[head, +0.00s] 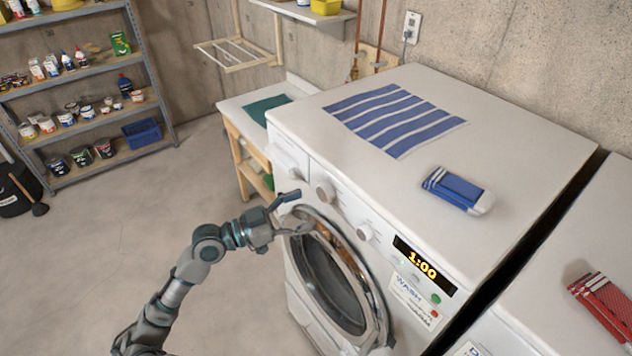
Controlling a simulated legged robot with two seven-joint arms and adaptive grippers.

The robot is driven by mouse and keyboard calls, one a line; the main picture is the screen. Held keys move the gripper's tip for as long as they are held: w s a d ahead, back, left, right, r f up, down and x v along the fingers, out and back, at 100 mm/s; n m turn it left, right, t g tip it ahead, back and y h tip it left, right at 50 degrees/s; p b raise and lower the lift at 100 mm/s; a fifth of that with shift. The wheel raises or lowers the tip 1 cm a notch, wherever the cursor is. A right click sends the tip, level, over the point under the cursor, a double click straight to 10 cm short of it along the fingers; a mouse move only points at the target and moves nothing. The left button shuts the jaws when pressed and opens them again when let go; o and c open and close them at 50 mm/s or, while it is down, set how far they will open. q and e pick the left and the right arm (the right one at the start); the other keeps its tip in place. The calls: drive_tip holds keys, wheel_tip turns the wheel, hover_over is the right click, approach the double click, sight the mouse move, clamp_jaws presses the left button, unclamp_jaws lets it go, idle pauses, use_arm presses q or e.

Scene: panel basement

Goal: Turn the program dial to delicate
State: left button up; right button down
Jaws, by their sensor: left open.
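The white washing machine (530,205) has round dials on its front panel. One larger pale dial (325,193) sits left of a second dial (364,232). The markings around them are too small to read, so I cannot tell which program is set. My left gripper (297,211) is open and empty, its fingers in front of the machine just below and left of the larger dial. It appears apart from both dials. My right gripper is not in view.
The display (424,265) reads 1:00. The round door (335,275) is below the dials. A striped cloth (395,118) and folded blue socks (457,190) lie on top. A second white machine (565,290) stands at right. Open floor (110,235) lies left.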

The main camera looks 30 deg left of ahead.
use_arm(q)
drive_tip(key=s+a+f+n+t+y+p, duration=0.1)
drive_tip(key=s+a+f+n+y+p, duration=0.2)
drive_tip(key=s+a, duration=0.45)
drive_tip(key=n+y+b, duration=0.1)
drive_tip(key=b, duration=0.4)
approach(322, 195)
drive_tip(key=shift+y, duration=0.3)
drive_tip(key=p+x, duration=0.3)
drive_tip(key=x, duration=0.5)
drive_tip(key=shift+r, duration=0.15)
drive_tip(key=shift+w+d, duration=0.2)
drive_tip(key=shift+w, duration=0.25)
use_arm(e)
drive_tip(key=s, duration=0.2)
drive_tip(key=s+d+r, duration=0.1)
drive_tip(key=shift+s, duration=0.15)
use_arm(q)
drive_tip(key=shift+s, duration=0.1)
drive_tip(key=c, duration=1.2)
